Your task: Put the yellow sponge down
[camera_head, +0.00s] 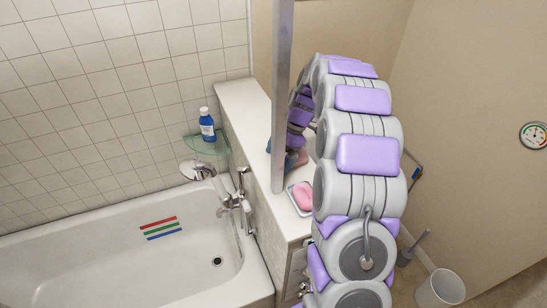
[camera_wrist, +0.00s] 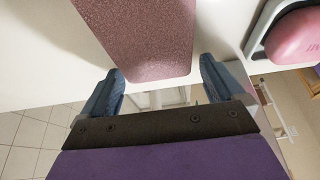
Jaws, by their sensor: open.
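No yellow sponge shows in either view. A dusky pink, speckled block (camera_wrist: 145,40) lies on the white counter top in the wrist view. It also shows, partly hidden by the metal pole and my arm, in the head view (camera_head: 299,158). My gripper (camera_wrist: 163,82) is open, its two blue fingers on either side of the block's near end. In the head view my gripper is mostly hidden behind the pole and arm.
A pink soap (camera_head: 304,194) sits in a light dish on the white counter (camera_head: 250,105), near the block. A vertical metal pole (camera_head: 281,90) stands by my arm. A blue bottle (camera_head: 207,125) is on a glass corner shelf (camera_head: 205,145) above the bathtub (camera_head: 100,255). A white bin (camera_head: 440,288) is at right.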

